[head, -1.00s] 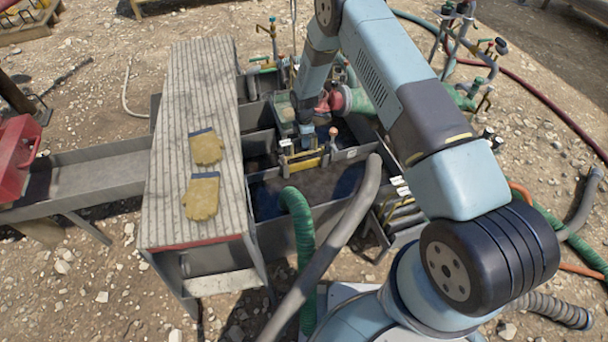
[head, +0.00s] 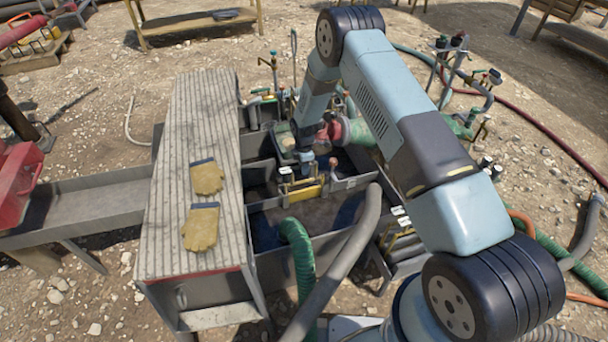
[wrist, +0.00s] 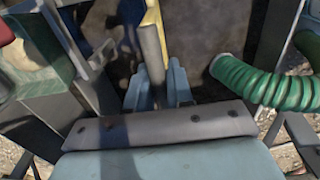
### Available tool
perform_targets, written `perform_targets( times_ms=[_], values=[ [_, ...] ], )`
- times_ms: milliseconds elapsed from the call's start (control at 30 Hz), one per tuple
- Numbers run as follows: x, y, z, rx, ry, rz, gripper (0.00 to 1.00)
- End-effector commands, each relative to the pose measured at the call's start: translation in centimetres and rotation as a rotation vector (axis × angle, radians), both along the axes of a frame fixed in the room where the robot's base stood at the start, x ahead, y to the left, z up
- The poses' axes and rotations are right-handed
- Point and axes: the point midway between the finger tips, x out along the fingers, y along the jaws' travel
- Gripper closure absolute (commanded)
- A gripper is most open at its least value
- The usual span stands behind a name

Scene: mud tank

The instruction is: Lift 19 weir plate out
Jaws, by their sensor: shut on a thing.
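The weir plate (head: 305,193) is a yellow plate standing across the channel of the grey mud tank (head: 270,205), between the tank walls. My gripper (head: 307,172) reaches down to its top from above. In the wrist view my gripper (wrist: 159,88) has its two blue fingers close on either side of a narrow grey upright piece, and is shut on it. The yellow edge of the weir plate (wrist: 152,22) shows just beyond. The plate's lower part and any number on it cannot be made out.
A ribbed cover with two yellow gloves (head: 207,177) lies left of the channel. A green hose (head: 298,245) and a thick grey hose (head: 350,250) cross the tank's near side. Green and red pipework (head: 345,130) stands close right of my wrist.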

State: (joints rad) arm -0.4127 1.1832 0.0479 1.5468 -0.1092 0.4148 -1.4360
Motion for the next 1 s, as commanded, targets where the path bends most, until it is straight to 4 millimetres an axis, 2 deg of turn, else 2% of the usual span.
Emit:
perform_targets(
  times_ms=[267,700,1000],
  values=[
    [0.2,0.0,6.2,0.002,-0.006,0.000,1.00],
    [0.2,0.0,18.2,0.003,-0.006,0.000,1.00],
    [0.1,0.0,24.1,0.001,-0.004,0.000,1.00]
  ],
)
